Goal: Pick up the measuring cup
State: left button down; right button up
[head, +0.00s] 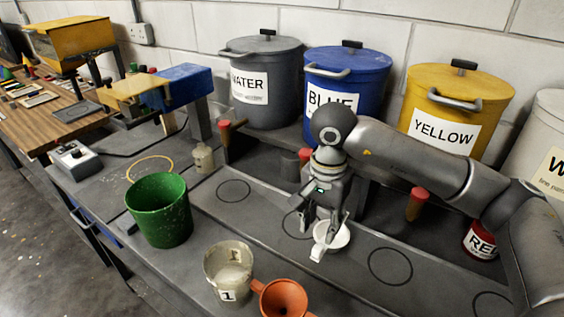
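A small white cup with a short handle (342,236), which looks like the measuring cup, is on the grey bench near the middle of the head view. My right gripper (319,234) points down at it from above. Its two fingers are apart, one at the cup's left side and the other over or inside its mouth. I cannot tell whether either finger touches the cup. The gripper hides part of the cup's far rim. My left gripper is not in view.
A beige pot marked 1 (228,272), an orange funnel (284,300) and a green bucket (160,212) stand left and in front. Grey WATER (263,105), blue (345,75) and yellow (458,100) lidded bins stand behind. Bare bench with drawn circles lies right of the cup.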

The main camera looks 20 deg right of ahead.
aim_at(228, 266)
jog(key=k+j, duration=0.3)
jog(key=k, duration=0.15)
jog(key=k+j, duration=0.25)
jog(key=k, duration=0.25)
jog(key=k+j, duration=0.3)
jog(key=k, duration=0.15)
